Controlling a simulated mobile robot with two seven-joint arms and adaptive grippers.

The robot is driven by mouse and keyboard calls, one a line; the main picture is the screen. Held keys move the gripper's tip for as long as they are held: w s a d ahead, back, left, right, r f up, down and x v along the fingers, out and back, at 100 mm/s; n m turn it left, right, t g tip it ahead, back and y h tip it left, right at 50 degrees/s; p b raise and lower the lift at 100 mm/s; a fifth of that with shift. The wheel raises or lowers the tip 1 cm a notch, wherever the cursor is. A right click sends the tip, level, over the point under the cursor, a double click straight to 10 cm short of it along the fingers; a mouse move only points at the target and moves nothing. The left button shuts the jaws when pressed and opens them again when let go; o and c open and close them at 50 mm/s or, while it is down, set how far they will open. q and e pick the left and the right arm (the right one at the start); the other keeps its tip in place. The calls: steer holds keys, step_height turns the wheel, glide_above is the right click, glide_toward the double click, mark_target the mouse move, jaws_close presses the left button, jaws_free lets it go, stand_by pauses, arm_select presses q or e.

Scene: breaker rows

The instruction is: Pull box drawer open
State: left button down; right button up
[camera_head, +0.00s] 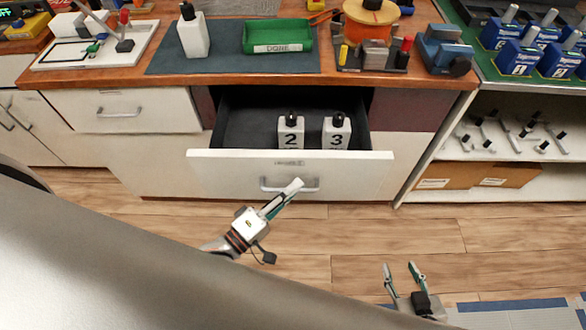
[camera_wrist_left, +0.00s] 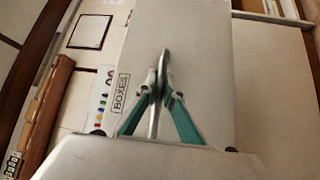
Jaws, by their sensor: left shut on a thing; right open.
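The white box drawer (camera_head: 350,170) stands well open below the wooden counter in the head view. Two white bottle-like boxes marked 2 (camera_head: 290,137) and 3 (camera_head: 336,137) stand upright inside on its dark floor. My left gripper (camera_head: 288,190) is at the drawer's grey bar handle (camera_head: 311,186). In the left wrist view its green-edged fingers are shut on the handle, beside the BOXES label (camera_wrist_left: 121,94); the fingers hide part of the handle. My right gripper (camera_head: 403,275) is open and empty, low at the right and apart from the drawer.
On the counter, a dark mat (camera_head: 225,61) bears a white bottle (camera_head: 193,32) and a green DONE tray (camera_head: 278,38). A shut drawer (camera_head: 150,112) is to the left. Open shelves (camera_head: 480,175) stand at the right. Wooden floor (camera_head: 480,235) in front is mostly clear.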

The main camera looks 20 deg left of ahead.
arm_select(q)
steer(key=shift+s+d+p, duration=0.15)
steer(key=shift+s+d, duration=0.05)
steer(key=shift+s, duration=0.6)
steer(key=shift+s+d+p, duration=0.2)
steer(key=shift+s+d, duration=0.05)
steer(key=shift+s, duration=0.6)
steer(key=shift+s+d+p, duration=0.15)
steer(key=shift+s+d, duration=0.05)
steer(key=shift+s, duration=0.6)
arm_select(e)
steer(key=shift+w+r, duration=0.25)
steer(key=shift+r, duration=0.35)
steer(key=shift+w+r, duration=0.25)
steer(key=shift+r, duration=0.35)
steer(key=shift+s+f, duration=0.1)
steer(key=shift+f, duration=0.05)
arm_select(q)
steer(key=c, duration=2.4)
jaws_free()
steer(key=shift+c, duration=0.2)
arm_select(e)
steer(key=shift+f, duration=0.1)
steer(key=shift+d, duration=0.1)
arm_select(q)
steer(key=v, duration=1.2)
